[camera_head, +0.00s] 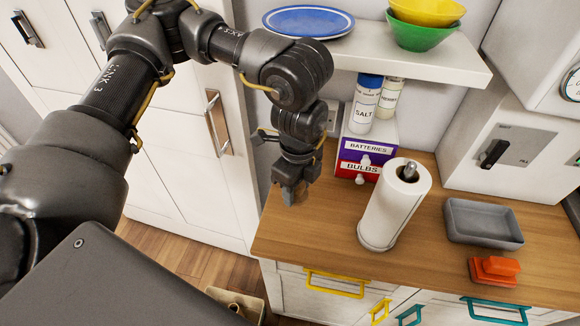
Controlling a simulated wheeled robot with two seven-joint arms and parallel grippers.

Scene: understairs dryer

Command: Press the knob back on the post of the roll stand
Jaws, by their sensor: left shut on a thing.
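The roll stand holds a white paper roll (393,207) upright on the wooden counter. The grey top of its post (408,172) shows in the roll's open upper end. My left gripper (293,192) hangs fingers down above the counter's left end, to the left of the roll and apart from it. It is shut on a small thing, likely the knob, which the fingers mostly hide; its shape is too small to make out. My right gripper is not in view.
A small drawer box (364,160) stands behind the roll, with jars (366,104) on top. A shelf (437,62) overhangs the back, bearing a blue plate (308,21) and bowls (420,35). A grey tray (483,222) and an orange object (494,270) lie right. The counter's front left is clear.

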